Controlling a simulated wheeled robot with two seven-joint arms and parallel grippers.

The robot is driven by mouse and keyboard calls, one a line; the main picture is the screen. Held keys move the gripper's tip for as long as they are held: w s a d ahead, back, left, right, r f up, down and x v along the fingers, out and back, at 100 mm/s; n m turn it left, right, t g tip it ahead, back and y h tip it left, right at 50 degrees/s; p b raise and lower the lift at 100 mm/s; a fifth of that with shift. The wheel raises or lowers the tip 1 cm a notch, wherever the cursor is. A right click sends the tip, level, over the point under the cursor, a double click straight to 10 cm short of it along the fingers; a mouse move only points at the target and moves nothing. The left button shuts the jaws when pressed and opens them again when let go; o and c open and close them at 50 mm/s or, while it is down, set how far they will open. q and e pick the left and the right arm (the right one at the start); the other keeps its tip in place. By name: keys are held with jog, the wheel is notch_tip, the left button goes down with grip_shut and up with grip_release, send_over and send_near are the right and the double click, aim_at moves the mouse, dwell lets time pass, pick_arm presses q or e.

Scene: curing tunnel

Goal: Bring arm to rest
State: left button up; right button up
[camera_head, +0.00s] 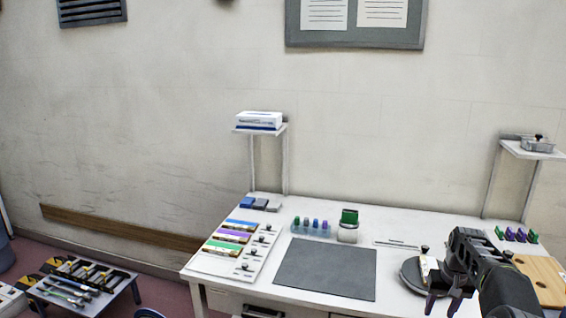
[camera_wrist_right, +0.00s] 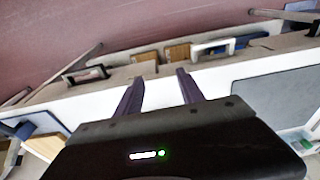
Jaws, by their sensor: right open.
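My right gripper (camera_head: 442,303) is at the lower right of the head view, over the front right part of the white table (camera_head: 215,268). Its two dark purple fingers point down and are apart, with nothing between them. In the right wrist view the gripper (camera_wrist_right: 160,77) also shows its fingers spread and empty, in front of the table's edge and drawer handles. My right forearm comes in from the lower right corner and hides part of a round dark plate (camera_head: 411,275). My left gripper is not in view.
A wooden board (camera_head: 545,280) lies at the right. Raised shelves (camera_head: 270,129) stand at the back. A low tool table (camera_head: 85,280) is at the left.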

jog(key=s+a+f+n+y, duration=0.1)
jog(key=s+a+f, duration=0.3)
jog(key=a+f, duration=0.7)
jog(key=s+a+f+n+y, duration=0.15)
jog(key=s+a+f, duration=0.25)
jog(key=a+f, duration=0.7)
jog(key=s+a+f, duration=0.1)
jog(key=s+a, duration=0.4)
jog(key=s, duration=0.4)
jog(key=s+a+f+y, duration=0.1)
jog(key=s+a+f, duration=0.1)
jog(key=s+a, duration=0.4)
jog(key=s+a+f+g+y, duration=0.1)
jog(key=s+a, duration=0.5)
jog(key=s, duration=0.7)
jog(key=shift+s+a+f+m, duration=0.15)
jog(key=shift+s+f+m, duration=0.1)
jog(key=shift+m, duration=0.1)
